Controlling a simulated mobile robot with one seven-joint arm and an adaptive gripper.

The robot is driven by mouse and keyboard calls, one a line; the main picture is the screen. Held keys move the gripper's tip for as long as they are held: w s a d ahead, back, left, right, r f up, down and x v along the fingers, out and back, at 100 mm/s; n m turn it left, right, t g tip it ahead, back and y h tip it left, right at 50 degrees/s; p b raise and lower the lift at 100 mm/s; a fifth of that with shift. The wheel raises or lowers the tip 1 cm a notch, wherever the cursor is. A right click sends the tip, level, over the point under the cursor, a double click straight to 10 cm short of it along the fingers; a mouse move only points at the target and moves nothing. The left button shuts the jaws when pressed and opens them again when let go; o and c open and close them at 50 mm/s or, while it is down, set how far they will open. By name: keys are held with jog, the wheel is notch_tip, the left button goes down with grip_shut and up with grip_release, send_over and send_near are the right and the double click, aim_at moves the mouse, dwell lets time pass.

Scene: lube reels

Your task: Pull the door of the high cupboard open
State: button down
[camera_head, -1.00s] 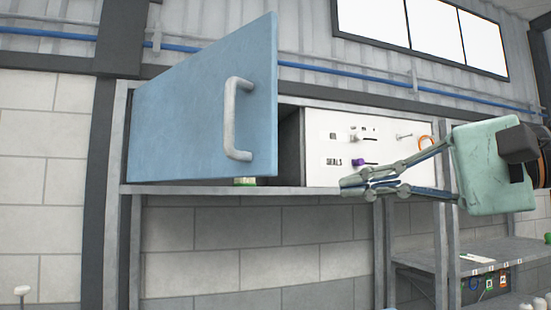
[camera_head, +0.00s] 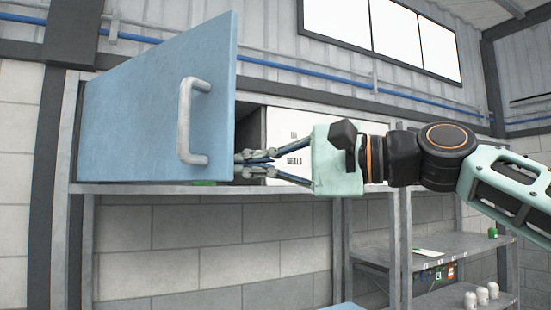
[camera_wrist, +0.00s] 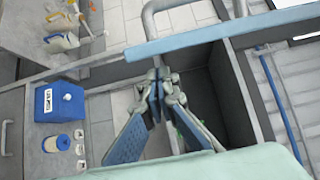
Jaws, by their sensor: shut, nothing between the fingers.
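The high cupboard's blue door (camera_head: 140,112) stands partly open, hinged at its left, with its free edge swung out toward me. Its pale bar handle (camera_head: 184,125) is on the outer face near that edge. My gripper (camera_head: 240,157) is shut and empty, its fingertips at the gap just right of the free edge. In the wrist view, the fingertips (camera_wrist: 157,76) are close to the door's edge (camera_wrist: 215,37), on its inner side, and the handle (camera_wrist: 152,22) lies beyond it. I cannot tell whether they touch the door. The dark cupboard interior (camera_wrist: 237,95) shows beside the fingers.
A white panel (camera_head: 285,125) marked with lettering adjoins the opening on the right, partly behind my gripper. A small green item (camera_head: 204,183) sits at the cupboard floor under the door. Lower shelves (camera_head: 430,265) with small items stand at right. A blue box (camera_wrist: 60,102) shows in the wrist view.

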aim_at(230, 162)
jog(key=s, duration=0.1)
jog(key=s+a, duration=0.1)
jog(key=s, duration=0.1)
jog(key=shift+r, duration=0.1)
jog(key=shift+a, duration=0.1)
jog(key=shift+s, duration=0.1)
